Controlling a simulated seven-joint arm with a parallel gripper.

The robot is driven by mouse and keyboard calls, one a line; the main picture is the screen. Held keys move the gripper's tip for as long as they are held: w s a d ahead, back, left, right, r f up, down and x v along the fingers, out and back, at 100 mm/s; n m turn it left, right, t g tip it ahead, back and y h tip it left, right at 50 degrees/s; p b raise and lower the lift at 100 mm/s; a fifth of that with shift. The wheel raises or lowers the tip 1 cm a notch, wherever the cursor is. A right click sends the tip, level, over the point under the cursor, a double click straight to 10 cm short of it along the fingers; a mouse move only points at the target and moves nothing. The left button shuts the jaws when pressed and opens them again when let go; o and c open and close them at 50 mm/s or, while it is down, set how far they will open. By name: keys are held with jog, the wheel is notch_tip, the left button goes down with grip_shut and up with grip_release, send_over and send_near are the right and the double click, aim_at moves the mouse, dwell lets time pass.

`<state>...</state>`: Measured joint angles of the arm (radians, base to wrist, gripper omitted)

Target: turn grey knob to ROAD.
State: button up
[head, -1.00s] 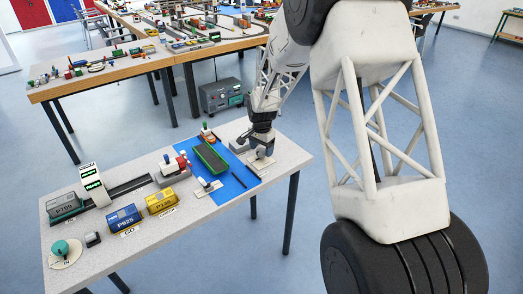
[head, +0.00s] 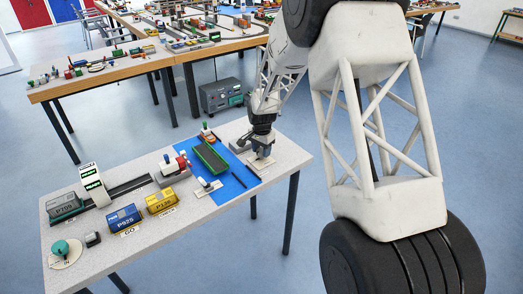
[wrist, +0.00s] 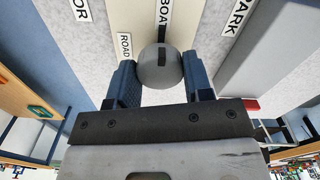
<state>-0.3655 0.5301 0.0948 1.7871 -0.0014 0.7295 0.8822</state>
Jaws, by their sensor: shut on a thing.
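The grey knob (wrist: 159,68) shows in the wrist view as a rounded grey cap with a dark mark on top. A dark pointer line runs from it toward the BOAT label (wrist: 164,12). The ROAD label (wrist: 125,46) is to the left of that line. My gripper (wrist: 160,84) is shut on the knob, with one blue-grey finger on each side. In the head view my gripper (head: 263,152) is down at the pale knob plate (head: 261,163) near the table's right end. The knob is mostly hidden there by the fingers.
A green open-topped wagon (head: 210,158) on a blue mat (head: 232,183) stands left of my gripper. Blue (head: 124,218) and yellow (head: 161,201) blocks and a teal knob (head: 61,248) are farther left. A PARK label (wrist: 238,15) shows at upper right in the wrist view.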

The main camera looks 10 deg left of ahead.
jog(key=shift+n, duration=0.3)
jog(key=n, duration=0.3)
jog(key=shift+n, duration=0.4)
jog(key=n, duration=0.4)
jog(key=shift+n, duration=0.3)
jog(key=n, duration=0.4)
jog(key=shift+n, duration=2.5)
jog(key=o, duration=0.9)
